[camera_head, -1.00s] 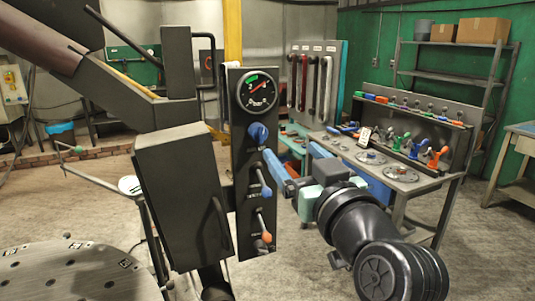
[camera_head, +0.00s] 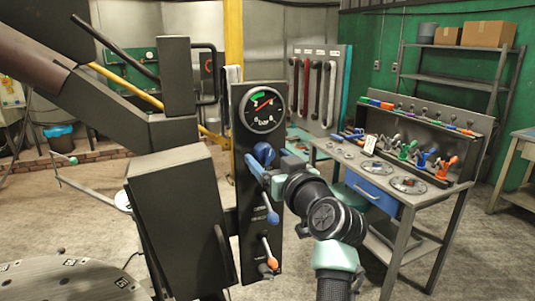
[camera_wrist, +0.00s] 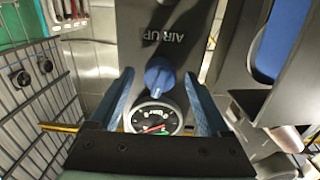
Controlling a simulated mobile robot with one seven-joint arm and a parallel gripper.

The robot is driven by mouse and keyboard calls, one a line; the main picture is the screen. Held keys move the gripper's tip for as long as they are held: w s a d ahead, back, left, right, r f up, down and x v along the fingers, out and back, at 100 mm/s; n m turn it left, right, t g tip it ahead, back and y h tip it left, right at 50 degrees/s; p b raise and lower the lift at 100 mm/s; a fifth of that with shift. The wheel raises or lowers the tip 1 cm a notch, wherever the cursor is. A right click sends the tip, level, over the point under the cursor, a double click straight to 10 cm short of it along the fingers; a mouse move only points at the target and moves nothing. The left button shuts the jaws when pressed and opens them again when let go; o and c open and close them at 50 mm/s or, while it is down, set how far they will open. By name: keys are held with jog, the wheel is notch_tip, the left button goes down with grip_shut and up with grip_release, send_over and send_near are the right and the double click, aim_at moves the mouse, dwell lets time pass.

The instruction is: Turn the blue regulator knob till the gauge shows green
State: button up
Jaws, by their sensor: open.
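The blue regulator knob (camera_head: 262,152) sits on a dark upright panel (camera_head: 243,215), just below the round gauge (camera_head: 262,108). The gauge has a green band at its upper left, and its red needle points to the upper right, seemingly just past the band. In the wrist view the knob (camera_wrist: 160,75) stands between my blue fingers, with a gap on either side, and the gauge (camera_wrist: 153,118) shows upside down behind it. My gripper (camera_wrist: 159,84) is open around the knob. My fingers partly cover the knob in the head view.
Below the knob, a blue-ended lever (camera_head: 272,217) and an orange-ended lever (camera_head: 271,262) stick out of the panel, close to my gripper. A grey box (camera_head: 175,220) and boom stand left of it. A workbench (camera_head: 405,195) with coloured clamps stands to the right.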

jog(key=shift+w+a, duration=0.2)
jog(key=shift+w, duration=0.35)
jog(key=shift+c, duration=0.3)
grip_shut()
